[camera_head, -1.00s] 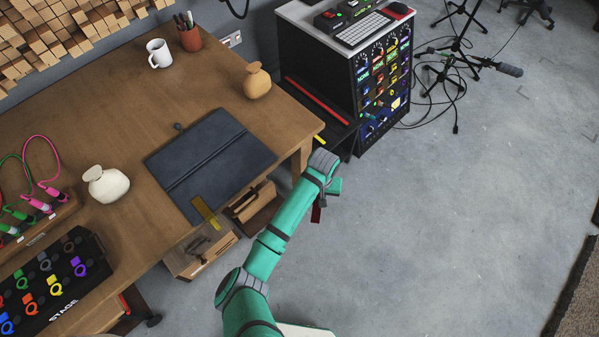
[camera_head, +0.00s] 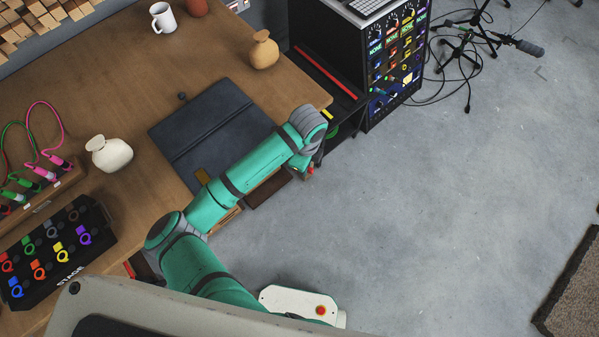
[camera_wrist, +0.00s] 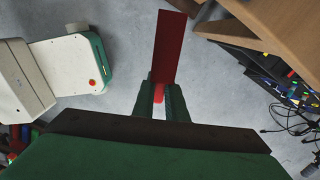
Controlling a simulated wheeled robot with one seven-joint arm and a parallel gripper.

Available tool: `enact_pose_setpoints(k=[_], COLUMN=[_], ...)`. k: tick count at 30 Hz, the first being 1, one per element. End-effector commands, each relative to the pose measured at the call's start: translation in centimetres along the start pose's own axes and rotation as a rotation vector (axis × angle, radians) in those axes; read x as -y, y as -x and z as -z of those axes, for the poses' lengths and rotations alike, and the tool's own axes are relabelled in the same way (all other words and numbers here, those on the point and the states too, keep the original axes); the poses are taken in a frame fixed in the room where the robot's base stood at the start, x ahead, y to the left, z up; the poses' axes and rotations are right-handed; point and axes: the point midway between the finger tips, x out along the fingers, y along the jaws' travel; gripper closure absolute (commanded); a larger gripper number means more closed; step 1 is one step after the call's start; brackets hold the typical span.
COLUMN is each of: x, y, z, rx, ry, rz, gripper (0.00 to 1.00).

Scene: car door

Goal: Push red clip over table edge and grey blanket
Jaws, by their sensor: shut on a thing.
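My gripper (camera_wrist: 160,103) is shut on a red clip (camera_wrist: 173,45), whose long flat part sticks out past the dark green fingers in the wrist view. In the head view my arm hides most of the gripper, with only a small red bit showing beyond the wrist. The grey blanket (camera_head: 205,120) lies dark and flat on the wooden table (camera_head: 120,70), reaching its front edge. My arm covers the blanket's lower right part. The held clip appears apart from the table edge.
A beige vase (camera_head: 264,52) stands near the table's right corner. A white vase (camera_head: 110,154) and a case of coloured clips (camera_head: 60,245) are at the left. A black equipment rack (camera_head: 385,60) stands right of the table. Open drawers are partly hidden under the edge.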

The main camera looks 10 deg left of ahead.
Motion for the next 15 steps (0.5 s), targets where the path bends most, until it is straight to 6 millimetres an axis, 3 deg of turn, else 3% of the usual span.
enact_pose_setpoints(k=[6,15], x=[-2.6,-3.2], y=[0.9,1.1], z=[-0.3,-0.6], rx=[0.003,0.002], ry=[-0.298,-0.39], rz=[0.003,0.004], gripper=[1.0,1.0])
